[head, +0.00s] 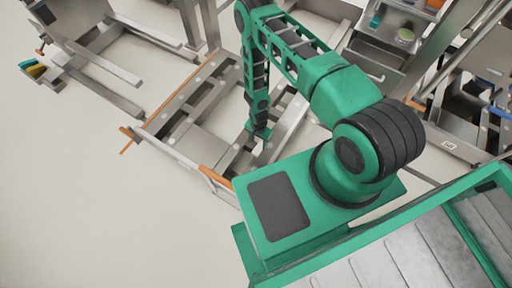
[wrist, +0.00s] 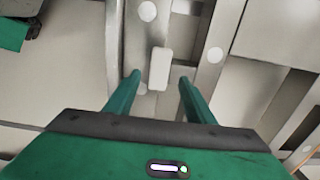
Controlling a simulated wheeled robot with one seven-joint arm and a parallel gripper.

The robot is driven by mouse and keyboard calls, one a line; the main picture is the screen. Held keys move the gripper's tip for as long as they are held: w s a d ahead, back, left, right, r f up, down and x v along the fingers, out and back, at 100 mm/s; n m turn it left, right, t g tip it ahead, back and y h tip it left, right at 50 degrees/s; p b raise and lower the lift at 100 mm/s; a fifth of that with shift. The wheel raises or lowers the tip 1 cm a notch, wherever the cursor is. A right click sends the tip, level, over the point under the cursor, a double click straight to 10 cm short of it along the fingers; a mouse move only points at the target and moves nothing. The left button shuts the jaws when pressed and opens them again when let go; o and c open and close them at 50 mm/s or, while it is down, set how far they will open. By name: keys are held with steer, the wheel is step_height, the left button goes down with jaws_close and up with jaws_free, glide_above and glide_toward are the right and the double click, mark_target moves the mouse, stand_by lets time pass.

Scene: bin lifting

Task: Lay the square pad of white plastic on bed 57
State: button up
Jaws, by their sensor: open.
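My gripper (wrist: 159,84) is open, its two green fingers apart and pointing down. A white rounded block (wrist: 159,68), longer than wide in this view, shows between the fingertips over a grey metal bar; it may be the white plastic pad. I cannot tell how far below the fingertips it is. In the head view my gripper (head: 261,136) is low over a grey metal frame (head: 172,137), and the white block cannot be made out there. A small white tag (head: 449,145) is on a metal frame at right; its number is not readable, so bed 57 cannot be identified.
White round discs (wrist: 215,55) dot the metal bars. The frame has orange rails (head: 203,85). A shelf with a green-lidded jar (head: 405,36) stands at the upper right. Another metal frame (head: 100,62) is at the upper left. The pale floor (head: 80,190) at left is clear.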

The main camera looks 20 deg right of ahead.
steer(key=shift+r, duration=2.65)
